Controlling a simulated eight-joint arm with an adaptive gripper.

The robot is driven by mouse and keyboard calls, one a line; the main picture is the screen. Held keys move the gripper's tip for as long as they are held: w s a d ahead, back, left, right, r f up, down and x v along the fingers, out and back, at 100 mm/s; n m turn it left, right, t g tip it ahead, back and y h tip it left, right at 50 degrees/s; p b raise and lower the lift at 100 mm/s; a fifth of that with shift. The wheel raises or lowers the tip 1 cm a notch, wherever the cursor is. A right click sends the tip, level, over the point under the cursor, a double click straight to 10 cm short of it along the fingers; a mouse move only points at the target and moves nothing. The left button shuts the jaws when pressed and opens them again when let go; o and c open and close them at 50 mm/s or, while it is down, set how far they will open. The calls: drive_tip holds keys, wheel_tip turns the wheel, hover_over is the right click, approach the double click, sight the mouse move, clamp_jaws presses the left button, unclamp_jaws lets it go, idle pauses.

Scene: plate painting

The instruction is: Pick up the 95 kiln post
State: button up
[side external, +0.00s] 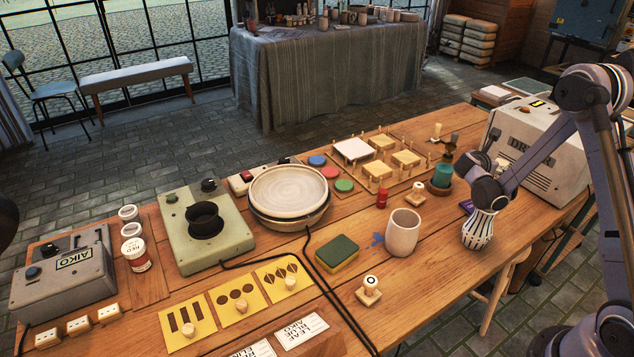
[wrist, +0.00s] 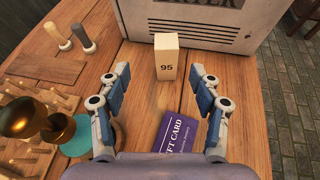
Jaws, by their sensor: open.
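The 95 kiln post (wrist: 167,58) is a pale, upright block with "95" on its front. In the wrist view it stands on the wooden table just in front of the grey dryer box. My gripper (wrist: 160,78) is open and empty, with one finger on each side of the line toward the post. The post shows beyond the fingertips, roughly centred between them. I cannot tell the exact gap or height.
The dryer box (side external: 535,145) stands close behind the post. A purple gift card (wrist: 178,132) lies near my right finger. A brass goblet (wrist: 25,118) and a teal item (wrist: 78,140) are at the left. Two upright handled tools (wrist: 68,38) stand farther left.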

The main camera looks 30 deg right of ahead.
drive_tip(key=shift+n+h, duration=0.3)
drive_tip(key=x, duration=0.8)
drive_tip(key=s+f+x, duration=0.1)
drive_tip(key=x, duration=0.3)
drive_tip(key=shift+a+r, duration=0.1)
clamp_jaws()
